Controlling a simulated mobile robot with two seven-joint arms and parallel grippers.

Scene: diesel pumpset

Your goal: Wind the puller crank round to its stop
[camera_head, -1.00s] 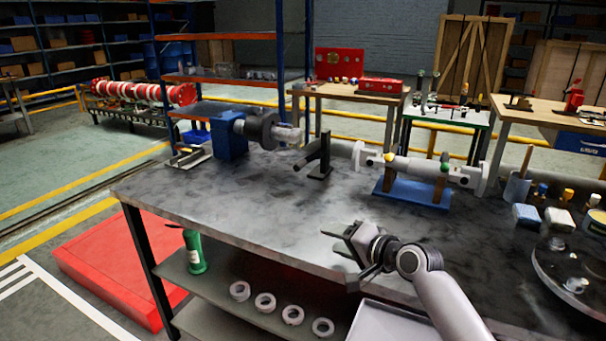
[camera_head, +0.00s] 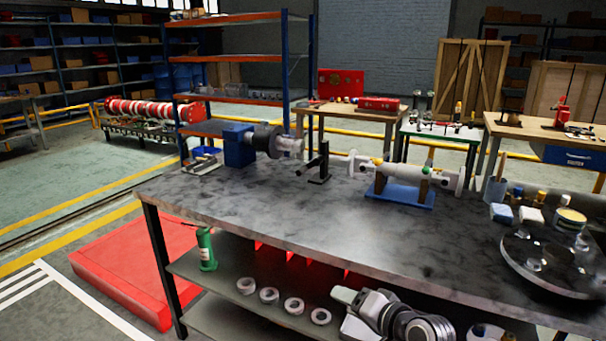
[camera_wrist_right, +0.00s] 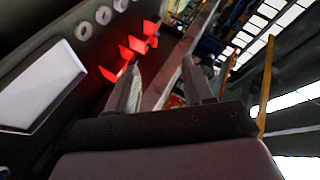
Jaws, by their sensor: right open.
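A blue block (camera_head: 239,146) with a dark round collar (camera_head: 267,139) and a grey shaft end stands at the far left of the bench. To its right is a dark upright stand with a slanted bar (camera_head: 318,164), which looks like the puller crank, though I cannot be sure. A grey shaft (camera_head: 405,174) lies on a blue cradle (camera_head: 402,196) further right. My right gripper (camera_head: 352,312) is low at the bench's front edge, well away from these parts. In the right wrist view its two fingers (camera_wrist_right: 165,82) are apart with nothing between them. My left gripper is out of view.
The dark bench top (camera_head: 300,215) is clear in front of the parts. A round dark plate (camera_head: 555,262) and small containers stand at the right. A red platform (camera_head: 125,283) lies left.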

